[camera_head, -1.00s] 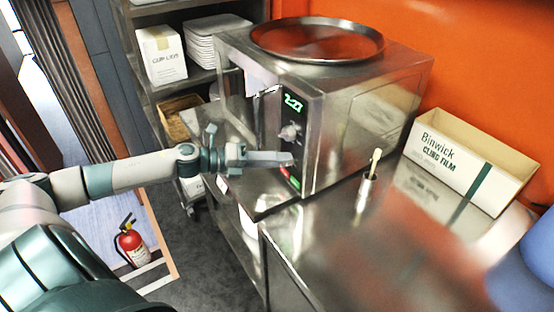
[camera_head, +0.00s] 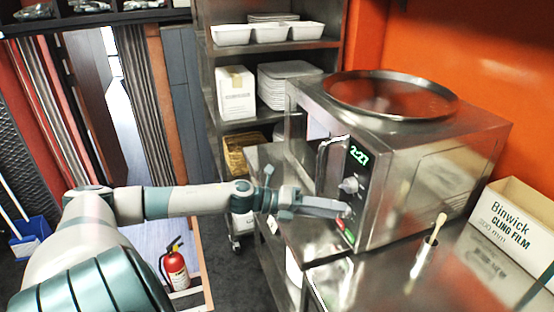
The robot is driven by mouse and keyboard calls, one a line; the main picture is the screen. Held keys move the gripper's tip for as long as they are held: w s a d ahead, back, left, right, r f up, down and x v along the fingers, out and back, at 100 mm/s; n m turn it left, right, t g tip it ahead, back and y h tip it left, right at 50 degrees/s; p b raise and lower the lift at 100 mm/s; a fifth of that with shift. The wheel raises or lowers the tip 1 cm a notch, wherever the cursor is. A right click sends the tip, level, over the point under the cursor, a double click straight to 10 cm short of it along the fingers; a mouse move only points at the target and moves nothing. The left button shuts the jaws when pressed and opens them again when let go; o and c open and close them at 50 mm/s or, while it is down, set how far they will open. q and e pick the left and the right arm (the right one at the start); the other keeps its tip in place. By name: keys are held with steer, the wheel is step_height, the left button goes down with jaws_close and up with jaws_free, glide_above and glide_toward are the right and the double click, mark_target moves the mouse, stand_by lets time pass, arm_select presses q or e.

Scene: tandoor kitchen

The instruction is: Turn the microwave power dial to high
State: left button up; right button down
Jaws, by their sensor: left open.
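The steel microwave (camera_head: 425,185) stands on the metal counter, with a green lit clock (camera_head: 359,155) on its dark control panel. The power dial (camera_head: 349,185) is a round metal knob below the clock. A red button (camera_head: 339,224) and a green button (camera_head: 348,237) sit lower on the panel. My left gripper (camera_head: 345,209) reaches in from the left, open, with its fingertips in front of the panel just below the dial. I cannot tell whether it touches the panel. The dial's setting is too small to read. My right gripper is not in view.
A round steel tray (camera_head: 390,92) lies on top of the microwave. Shelves (camera_head: 290,44) with white containers are behind. A fire extinguisher (camera_head: 175,267) stands on the floor.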

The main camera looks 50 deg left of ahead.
arm_select(q)
steer(key=v, duration=1.6)
stand_by(0.5)
stand_by(0.5)
